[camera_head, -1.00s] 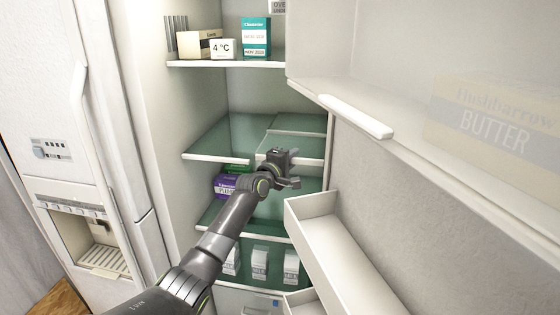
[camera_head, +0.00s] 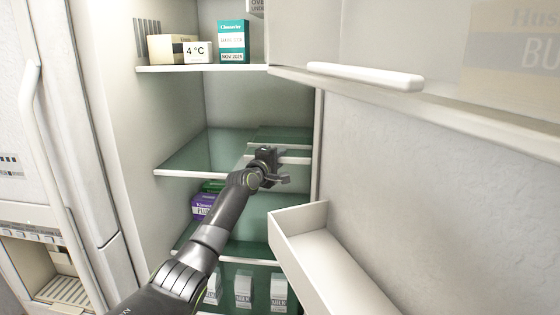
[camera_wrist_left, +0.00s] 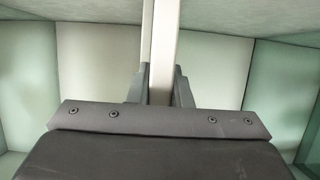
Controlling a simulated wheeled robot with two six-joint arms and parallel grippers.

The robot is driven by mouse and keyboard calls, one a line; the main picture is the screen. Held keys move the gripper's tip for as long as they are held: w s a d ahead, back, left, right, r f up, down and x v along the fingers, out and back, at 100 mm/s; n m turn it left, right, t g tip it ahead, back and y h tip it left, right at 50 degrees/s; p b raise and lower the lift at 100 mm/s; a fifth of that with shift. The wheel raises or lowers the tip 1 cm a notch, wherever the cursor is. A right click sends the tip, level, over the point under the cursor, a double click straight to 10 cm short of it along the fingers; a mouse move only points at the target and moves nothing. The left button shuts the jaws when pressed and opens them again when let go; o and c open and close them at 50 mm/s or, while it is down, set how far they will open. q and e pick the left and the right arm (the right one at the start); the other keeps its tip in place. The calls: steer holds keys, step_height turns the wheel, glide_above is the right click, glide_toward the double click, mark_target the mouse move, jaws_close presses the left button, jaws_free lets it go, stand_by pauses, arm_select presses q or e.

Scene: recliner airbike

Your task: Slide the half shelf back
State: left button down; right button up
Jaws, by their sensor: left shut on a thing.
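The half shelf (camera_head: 288,134) is the right-hand green glass panel at mid-height in the open fridge, with a white front edge. That edge sits farther back than the front edge of the left shelf part (camera_head: 190,158). My left gripper (camera_head: 270,166) is at the half shelf's front edge and hides part of it. In the left wrist view, the dark fingers (camera_wrist_left: 160,90) are shut on a pale edge bar (camera_wrist_left: 163,45), one on either side. The right gripper is in neither current view.
The open fridge door with a white bin (camera_head: 310,235) stands close on the right. An upper shelf (camera_head: 205,68) holds several boxes. A purple box (camera_head: 203,206) sits below the left shelf part, and milk cartons (camera_head: 243,290) stand lower down.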

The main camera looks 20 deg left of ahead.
arm_select(q)
steer(key=c, duration=1.3)
jaws_free()
steer(key=shift+a, duration=0.1)
steer(key=shift+s, duration=0.1)
steer(key=shift+s+a, duration=0.15)
steer(key=shift+s, duration=1.05)
steer(key=shift+s+a, duration=0.2)
steer(key=shift+s, duration=1.05)
steer(key=shift+s+a, duration=0.15)
steer(key=shift+s, duration=1.05)
